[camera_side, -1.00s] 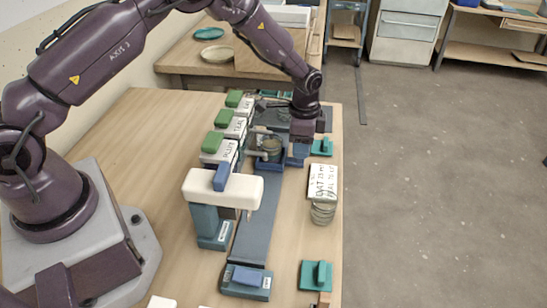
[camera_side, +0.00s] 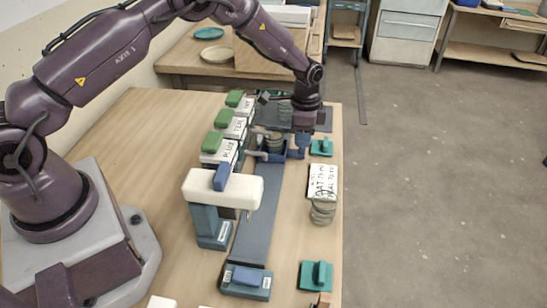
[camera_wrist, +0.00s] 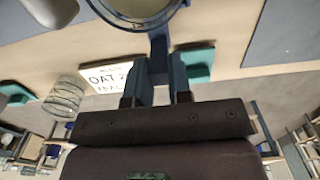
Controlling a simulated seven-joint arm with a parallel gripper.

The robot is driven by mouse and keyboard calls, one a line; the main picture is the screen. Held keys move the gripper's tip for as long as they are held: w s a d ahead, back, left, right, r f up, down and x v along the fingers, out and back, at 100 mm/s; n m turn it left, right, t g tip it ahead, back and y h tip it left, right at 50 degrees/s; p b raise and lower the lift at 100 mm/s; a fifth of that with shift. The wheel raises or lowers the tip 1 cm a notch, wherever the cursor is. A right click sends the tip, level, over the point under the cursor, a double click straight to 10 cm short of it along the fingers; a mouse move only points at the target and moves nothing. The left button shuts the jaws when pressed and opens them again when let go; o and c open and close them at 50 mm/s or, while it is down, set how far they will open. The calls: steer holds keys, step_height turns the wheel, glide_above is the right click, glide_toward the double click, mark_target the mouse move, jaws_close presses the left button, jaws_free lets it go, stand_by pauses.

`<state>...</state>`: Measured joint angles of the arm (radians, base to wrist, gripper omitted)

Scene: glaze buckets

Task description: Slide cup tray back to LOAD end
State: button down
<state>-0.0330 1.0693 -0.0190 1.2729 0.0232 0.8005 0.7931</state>
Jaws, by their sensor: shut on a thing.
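The blue cup tray (camera_side: 268,156) sits on the long grey-blue rail (camera_side: 258,215), toward its far end, with a grey-green cup (camera_side: 273,141) in it. In the wrist view, part of the tray's round holder (camera_wrist: 180,6) shows at the top, with a blue handle (camera_wrist: 158,50) coming from it. My gripper (camera_side: 297,152) is at the tray's right side. In the wrist view, the fingers of my gripper (camera_wrist: 158,92) are shut on that handle. The end labels are too small to read, so I cannot tell which end is LOAD.
A white-topped station (camera_side: 225,186) spans the near part of the rail. Several green-topped labelled boxes (camera_side: 213,143) line its left. On the right lie a printed card (camera_side: 323,180), a stack of glass-like cups (camera_side: 322,210) and teal blocks (camera_side: 316,276). The near rail is clear.

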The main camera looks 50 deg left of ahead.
steer(key=shift+w+a, duration=1.65)
steer(key=shift+w, duration=0.05)
steer(key=c, duration=1.1)
jaws_free()
steer(key=shift+r, duration=3.5)
